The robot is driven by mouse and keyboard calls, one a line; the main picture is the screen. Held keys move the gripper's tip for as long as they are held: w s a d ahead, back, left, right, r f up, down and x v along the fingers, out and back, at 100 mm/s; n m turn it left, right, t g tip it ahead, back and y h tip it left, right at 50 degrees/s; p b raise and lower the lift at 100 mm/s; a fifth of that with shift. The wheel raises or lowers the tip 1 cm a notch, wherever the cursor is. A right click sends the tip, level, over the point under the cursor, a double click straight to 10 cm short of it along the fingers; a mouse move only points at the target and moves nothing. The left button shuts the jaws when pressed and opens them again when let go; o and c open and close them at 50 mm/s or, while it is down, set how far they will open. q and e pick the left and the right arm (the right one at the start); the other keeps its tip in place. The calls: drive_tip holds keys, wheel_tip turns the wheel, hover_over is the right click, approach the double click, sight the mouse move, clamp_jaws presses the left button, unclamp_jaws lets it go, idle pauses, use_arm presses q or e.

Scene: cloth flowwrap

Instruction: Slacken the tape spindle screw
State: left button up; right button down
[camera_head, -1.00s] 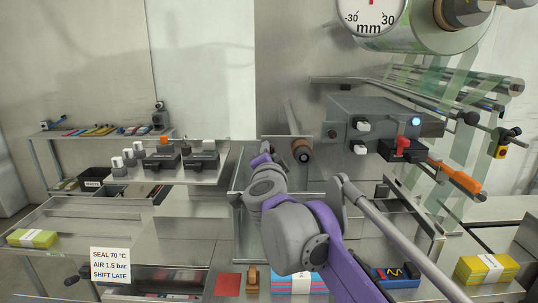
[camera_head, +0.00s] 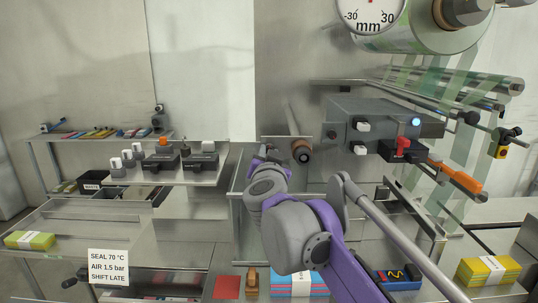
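A brown roller with a dark round end (camera_head: 302,154) sticks out from the steel machine wall, left of the grey control box. It looks like the tape spindle, but I cannot make out a screw on it. My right arm, purple and grey, rises from the lower right. Its far end is just left of and below this roller, with a visible space between them in the picture. My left gripper is not in view.
A grey control box (camera_head: 372,120) with white knobs, a red handle (camera_head: 402,146) and an orange-handled bar (camera_head: 456,174) stand right of the roller. A shelf at left carries dark blocks with knobs (camera_head: 201,160). Wrapped cloth stacks (camera_head: 30,240) (camera_head: 488,270) lie at both sides.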

idle(0.4)
drive_tip(key=c, duration=0.7)
unclamp_jaws()
drive_tip(key=s+b, duration=0.1)
drive_tip(key=s, duration=0.9)
drive_tip(key=shift+s, duration=0.4)
